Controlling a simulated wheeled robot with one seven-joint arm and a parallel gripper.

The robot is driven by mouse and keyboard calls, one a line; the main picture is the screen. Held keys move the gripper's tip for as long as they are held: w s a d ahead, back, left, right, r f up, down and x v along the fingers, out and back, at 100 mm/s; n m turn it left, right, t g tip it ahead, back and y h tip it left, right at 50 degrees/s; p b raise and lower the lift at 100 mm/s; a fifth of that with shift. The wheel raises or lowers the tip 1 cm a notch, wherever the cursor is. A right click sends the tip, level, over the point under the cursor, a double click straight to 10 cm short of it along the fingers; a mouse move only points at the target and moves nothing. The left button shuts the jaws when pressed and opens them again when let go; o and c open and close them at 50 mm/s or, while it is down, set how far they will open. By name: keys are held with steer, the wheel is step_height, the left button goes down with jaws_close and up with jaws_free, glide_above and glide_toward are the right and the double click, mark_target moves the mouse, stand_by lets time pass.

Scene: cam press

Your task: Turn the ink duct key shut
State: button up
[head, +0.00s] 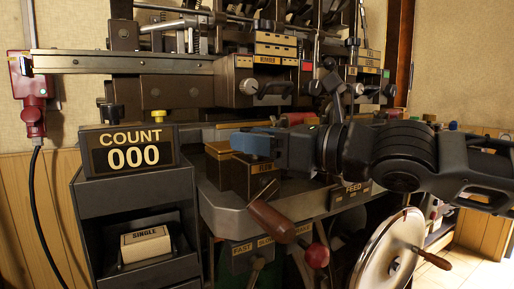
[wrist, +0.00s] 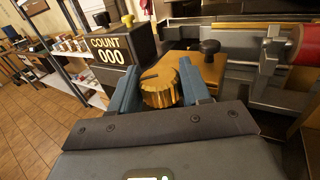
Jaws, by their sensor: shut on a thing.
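The ink duct key is a ribbed brass knob (wrist: 158,92) with a dark line on its top, seen in the wrist view. My gripper (wrist: 159,72) has one blue finger on each side of the knob and is shut on it. In the head view my gripper (head: 250,143) reaches in from the right, over a dark box with a small label (head: 262,180). The fingers hide the knob there. A brass-coloured plate (wrist: 190,66) lies just behind the knob in the wrist view.
A counter box reading COUNT 000 (head: 128,153) stands to the left. A wooden-handled lever (head: 270,220), a red ball knob (head: 317,256) and a large handwheel (head: 385,260) are below my arm. A black knob (wrist: 209,47) stands behind the key. Press rails run above.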

steer(key=shift+w+r+n+g+y, duration=0.1)
steer(key=shift+n+g+y, duration=0.7)
steer(key=shift+n+g, duration=1.05)
steer(key=n+g+b, duration=0.1)
steer(key=n+g, duration=0.1)
steer(key=g, duration=0.3)
steer(key=shift+b, duration=0.3)
steer(key=n+g+b, duration=0.1)
steer(key=n+g, duration=0.2)
steer(key=g, duration=0.1)
steer(key=shift+g+b, duration=0.25)
steer(key=shift+b, duration=0.15)
steer(key=shift+n+g+h+b, duration=0.35)
steer(key=shift+n+g+h, duration=0.4)
steer(key=shift+g, duration=0.55)
steer(key=shift+r, duration=0.1)
steer(key=o, duration=1)
steer(key=shift+c, duration=0.2)
steer(key=shift+v, duration=3.85)
